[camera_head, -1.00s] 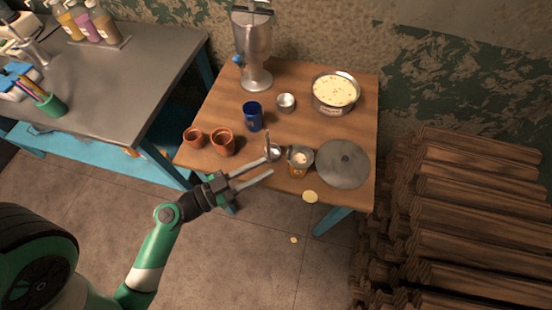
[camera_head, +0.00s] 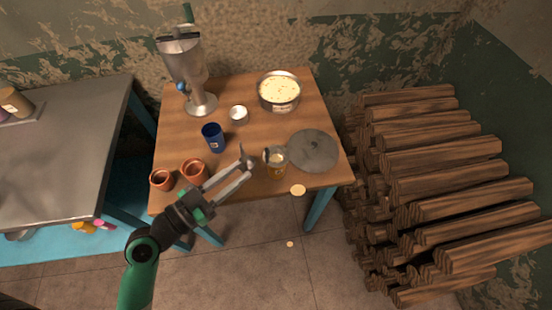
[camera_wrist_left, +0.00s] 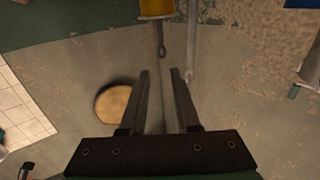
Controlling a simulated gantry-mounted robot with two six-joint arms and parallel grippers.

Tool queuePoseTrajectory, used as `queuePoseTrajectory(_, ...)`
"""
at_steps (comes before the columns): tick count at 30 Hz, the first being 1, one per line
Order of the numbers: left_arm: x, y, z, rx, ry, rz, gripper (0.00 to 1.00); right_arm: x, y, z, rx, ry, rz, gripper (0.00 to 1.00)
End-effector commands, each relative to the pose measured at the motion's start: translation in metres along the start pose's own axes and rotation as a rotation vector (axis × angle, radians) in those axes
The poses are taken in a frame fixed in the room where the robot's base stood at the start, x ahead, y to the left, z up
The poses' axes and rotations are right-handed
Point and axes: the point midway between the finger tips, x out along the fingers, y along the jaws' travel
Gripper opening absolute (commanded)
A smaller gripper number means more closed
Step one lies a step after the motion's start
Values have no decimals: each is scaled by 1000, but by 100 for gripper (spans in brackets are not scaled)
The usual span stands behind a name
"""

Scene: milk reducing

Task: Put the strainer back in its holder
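A small metal strainer-like piece (camera_head: 274,154) appears to sit on a yellow-orange cup (camera_head: 277,170) near the table's front edge; I cannot tell which part is the holder. In the left wrist view the yellow cup (camera_wrist_left: 156,7) is at the top edge, with a dark ring-ended handle (camera_wrist_left: 162,38) below it. My left gripper (camera_head: 247,166) is left of the cup, close to a small ladle-like piece that it partly hides. The left wrist view shows its fingers (camera_wrist_left: 159,82) apart with nothing between them. My right gripper is out of view.
A grey round lid (camera_head: 313,151) lies right of the cup. Clay pots (camera_head: 194,171), a blue cup (camera_head: 212,138) and a small metal cup (camera_head: 239,115) stand to the left and behind. Stacked logs (camera_head: 440,160) fill the right.

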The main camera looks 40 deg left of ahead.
Motion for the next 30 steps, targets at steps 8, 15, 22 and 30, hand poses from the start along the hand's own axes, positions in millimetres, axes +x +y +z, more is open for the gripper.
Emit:
queuePoseTrajectory(8, 48, 1, -1, 0, 1, 4, 30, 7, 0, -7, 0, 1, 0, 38)
queuePoseTrajectory(15, 59, 0, 0, 0, 2, 3, 30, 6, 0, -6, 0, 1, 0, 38)
queuePoseTrajectory(22, 97, -1, 2, 2, 3, 3, 30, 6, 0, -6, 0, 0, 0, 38)
queuePoseTrajectory(30, 102, -1, 3, -1, 1, 0, 30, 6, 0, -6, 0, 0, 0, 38)
